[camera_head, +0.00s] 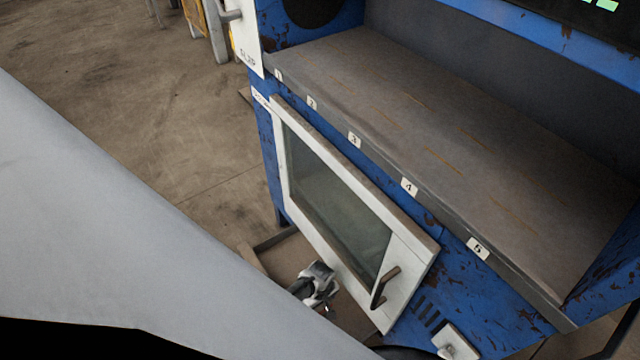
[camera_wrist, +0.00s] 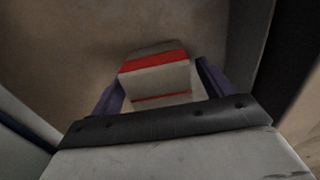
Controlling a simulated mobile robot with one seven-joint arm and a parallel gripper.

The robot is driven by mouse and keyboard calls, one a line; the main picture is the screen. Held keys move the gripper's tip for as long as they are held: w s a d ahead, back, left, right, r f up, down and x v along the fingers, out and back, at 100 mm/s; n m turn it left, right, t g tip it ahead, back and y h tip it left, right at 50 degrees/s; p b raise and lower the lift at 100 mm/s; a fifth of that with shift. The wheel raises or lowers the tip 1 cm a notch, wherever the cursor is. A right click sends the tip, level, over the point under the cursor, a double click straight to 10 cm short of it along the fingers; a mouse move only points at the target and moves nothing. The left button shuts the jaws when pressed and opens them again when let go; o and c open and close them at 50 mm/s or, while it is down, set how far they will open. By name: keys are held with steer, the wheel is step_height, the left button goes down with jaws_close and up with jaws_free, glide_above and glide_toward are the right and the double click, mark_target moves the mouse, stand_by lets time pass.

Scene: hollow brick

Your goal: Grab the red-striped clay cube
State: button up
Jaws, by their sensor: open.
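The red-striped clay cube (camera_wrist: 157,84) is pale grey with red bands and shows in the middle of the wrist view. My gripper (camera_wrist: 159,74) is open, with one dark purple finger on the left of the cube and one on the right. In the head view a white and black part, seemingly the end of my arm (camera_head: 318,284), is low beside the oven door; the cube is not visible there.
A blue, rusty cabinet has a white-framed glass door (camera_head: 335,195) with a handle (camera_head: 384,287). Above it is an empty grey shelf (camera_head: 450,150) with numbered labels. Brown floor (camera_head: 120,90) is open at upper left.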

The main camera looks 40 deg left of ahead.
steer(key=c, duration=1.1)
steer(key=shift+o, duration=0.2)
steer(key=shift+r, duration=0.1)
